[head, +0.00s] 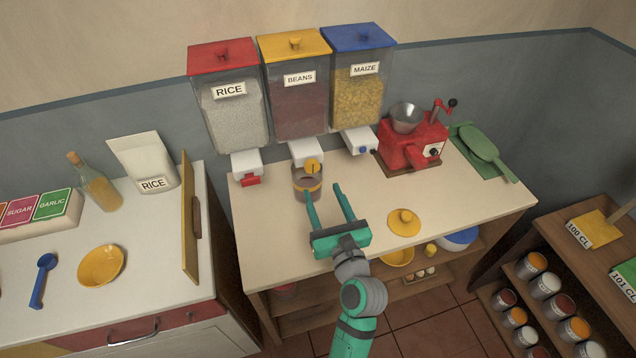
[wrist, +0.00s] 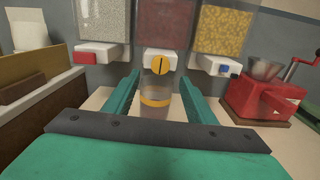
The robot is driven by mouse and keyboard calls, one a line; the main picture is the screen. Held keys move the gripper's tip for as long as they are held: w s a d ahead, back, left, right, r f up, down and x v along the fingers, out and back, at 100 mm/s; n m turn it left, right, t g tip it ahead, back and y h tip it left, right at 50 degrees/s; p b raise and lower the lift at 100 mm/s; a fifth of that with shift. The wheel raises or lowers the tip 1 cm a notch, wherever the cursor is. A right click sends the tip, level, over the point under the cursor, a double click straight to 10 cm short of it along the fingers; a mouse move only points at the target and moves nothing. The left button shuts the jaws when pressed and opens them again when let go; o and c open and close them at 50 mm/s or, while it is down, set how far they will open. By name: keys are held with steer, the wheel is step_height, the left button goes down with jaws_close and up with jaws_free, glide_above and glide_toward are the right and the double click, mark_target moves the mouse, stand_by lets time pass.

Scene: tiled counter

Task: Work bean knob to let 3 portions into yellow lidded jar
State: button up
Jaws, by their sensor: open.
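The bean dispenser (head: 298,107) is the middle bin, with a yellow lid and a BEANS label. Its round yellow knob (head: 312,166) is on the front of the white spout, and it also shows in the wrist view (wrist: 160,65) with a dark upright slot. The jar (head: 307,187), clear with a yellow band, stands open under the bean spout; it shows in the wrist view (wrist: 156,108), its contents unclear. The yellow jar lid (head: 404,222) lies on the counter at right. My gripper (head: 324,194) is open and empty, its fingers pointing at the jar and knob without visibly touching.
The rice dispenser (head: 233,110) with a red knob is left and the maize dispenser (head: 358,95) with a blue knob is right. A red grinder (head: 412,147) stands right of them. A yellow board (head: 189,220) stands upright at left. The front counter is mostly clear.

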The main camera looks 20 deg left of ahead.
mark_target(313, 169)
steer(key=shift+v, duration=1)
steer(key=w+a+m, duration=0.1)
steer(key=w+m, duration=0.2)
steer(key=m, duration=0.8)
steer(key=w+a+m, duration=0.2)
steer(key=m, duration=0.9)
steer(key=w+a+m+y, duration=0.1)
steer(key=w+a+m, duration=0.1)
steer(key=m, duration=0.9)
steer(key=shift+w+a+g, duration=0.25)
steer(key=shift+w+g, duration=0.15)
steer(key=shift+w, duration=0.45)
